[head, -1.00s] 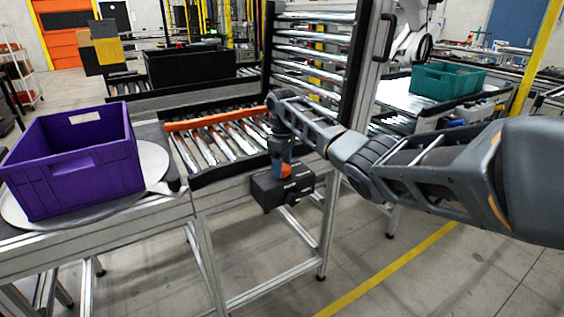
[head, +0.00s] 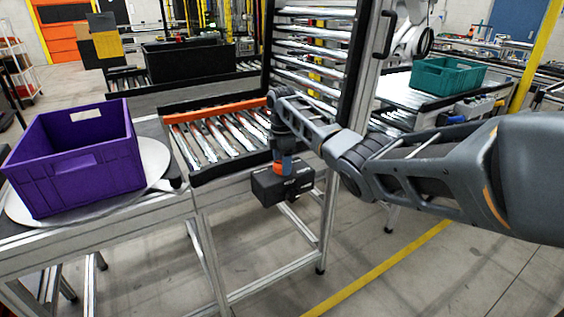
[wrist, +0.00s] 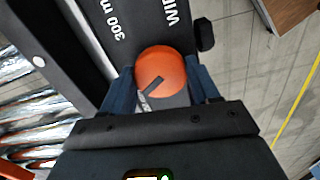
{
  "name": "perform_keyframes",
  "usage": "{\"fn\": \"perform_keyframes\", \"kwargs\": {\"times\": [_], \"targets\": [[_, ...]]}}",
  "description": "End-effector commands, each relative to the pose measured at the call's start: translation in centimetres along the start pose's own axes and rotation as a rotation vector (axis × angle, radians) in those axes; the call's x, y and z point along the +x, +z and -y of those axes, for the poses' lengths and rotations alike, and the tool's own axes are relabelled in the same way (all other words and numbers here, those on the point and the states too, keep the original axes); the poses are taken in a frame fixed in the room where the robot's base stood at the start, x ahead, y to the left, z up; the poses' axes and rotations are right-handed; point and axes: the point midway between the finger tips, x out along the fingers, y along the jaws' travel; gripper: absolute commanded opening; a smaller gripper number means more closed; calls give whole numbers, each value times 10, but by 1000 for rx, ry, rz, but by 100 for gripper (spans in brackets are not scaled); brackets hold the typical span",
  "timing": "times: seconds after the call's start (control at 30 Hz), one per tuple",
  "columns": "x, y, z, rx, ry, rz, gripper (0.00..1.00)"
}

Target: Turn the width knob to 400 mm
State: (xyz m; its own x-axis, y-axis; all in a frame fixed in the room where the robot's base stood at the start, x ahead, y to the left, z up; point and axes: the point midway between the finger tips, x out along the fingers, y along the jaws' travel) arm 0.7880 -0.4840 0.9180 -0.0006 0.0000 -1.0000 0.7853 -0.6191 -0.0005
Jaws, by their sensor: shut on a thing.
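The width knob (wrist: 163,66) is an orange round knob with a dark pointer mark on its face. In the wrist view the mark points to the lower left, towards a pale tick on the black panel. My gripper (wrist: 161,88) is shut on the knob, one blue finger at each side. The black panel (wrist: 92,12) carries the label "300 mm" and part of a "WID..." label; other scale labels are hidden or out of view. In the head view the knob (head: 279,168) shows beneath my gripper (head: 283,160), above the black control box (head: 268,190).
An orange guide bar (head: 215,110) lies across the roller conveyor (head: 215,140) beside my arm. A purple crate (head: 75,170) stands on a round plate to the left. A teal crate (head: 447,78) sits at the back right. A metal roller rack (head: 312,45) rises behind my arm.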

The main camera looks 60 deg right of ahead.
Motion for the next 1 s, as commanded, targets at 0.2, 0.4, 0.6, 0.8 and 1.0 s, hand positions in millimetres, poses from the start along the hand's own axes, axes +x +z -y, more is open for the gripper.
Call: {"fn": "perform_keyframes", "kwargs": {"times": [0.2, 0.4, 0.6, 0.8, 1.0], "targets": [[-1, -1, 0, -91, 0, -2, 30], [-1, -1, 0, -128, 0, -2, 30], [-1, -1, 0, -136, 1, -2, 30], [-1, -1, 0, -136, 1, -1, 30], [-1, -1, 0, -135, 1, -1, 76]]}}
